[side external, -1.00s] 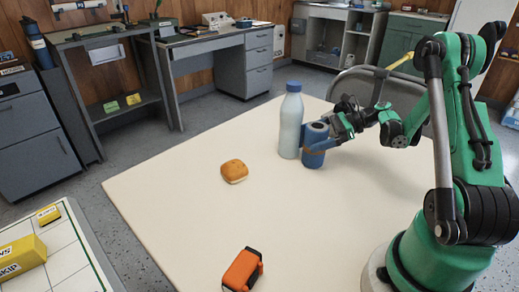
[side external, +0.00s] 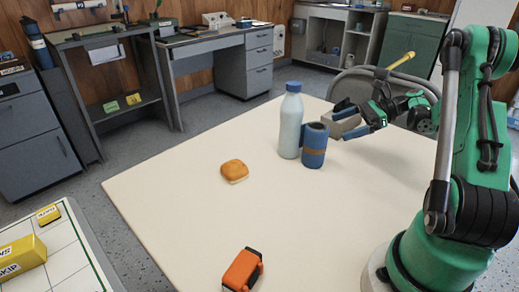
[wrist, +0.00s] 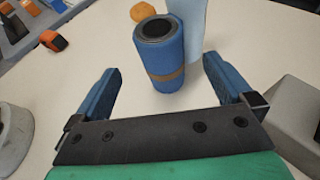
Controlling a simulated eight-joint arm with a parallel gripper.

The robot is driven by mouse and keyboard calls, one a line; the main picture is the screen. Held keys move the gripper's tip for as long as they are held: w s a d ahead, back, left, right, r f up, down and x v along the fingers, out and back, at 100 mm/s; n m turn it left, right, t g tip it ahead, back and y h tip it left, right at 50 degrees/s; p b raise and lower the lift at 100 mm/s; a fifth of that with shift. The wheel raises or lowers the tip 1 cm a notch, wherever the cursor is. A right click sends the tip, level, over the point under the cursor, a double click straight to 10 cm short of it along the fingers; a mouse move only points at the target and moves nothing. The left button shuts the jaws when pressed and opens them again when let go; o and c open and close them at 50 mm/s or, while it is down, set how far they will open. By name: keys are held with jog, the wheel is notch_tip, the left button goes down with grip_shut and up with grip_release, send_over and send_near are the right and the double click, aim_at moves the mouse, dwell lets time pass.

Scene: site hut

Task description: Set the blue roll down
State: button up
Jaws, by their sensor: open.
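The blue roll (side external: 314,144), with a brown band round it and a dark hollow core, stands upright on the cream table (side external: 200,230), close beside a pale bottle with a blue cap (side external: 290,125). My gripper (side external: 342,116) is open and empty, to the right of the roll and apart from it. In the wrist view the roll (wrist: 160,55) stands beyond the tips of the open blue fingers (wrist: 170,90), with the bottle (wrist: 193,35) partly behind it.
An orange bun (side external: 234,171) lies left of the bottle. An orange and black object (side external: 243,270) lies at the table's front edge. The middle of the table is clear. A grey chair back (side external: 375,78) stands behind the table.

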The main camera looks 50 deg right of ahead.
aim_at(316, 136)
jog(key=shift+x, duration=3.85)
jog(key=shift+f, duration=0.15)
jog(key=c, duration=1.4)
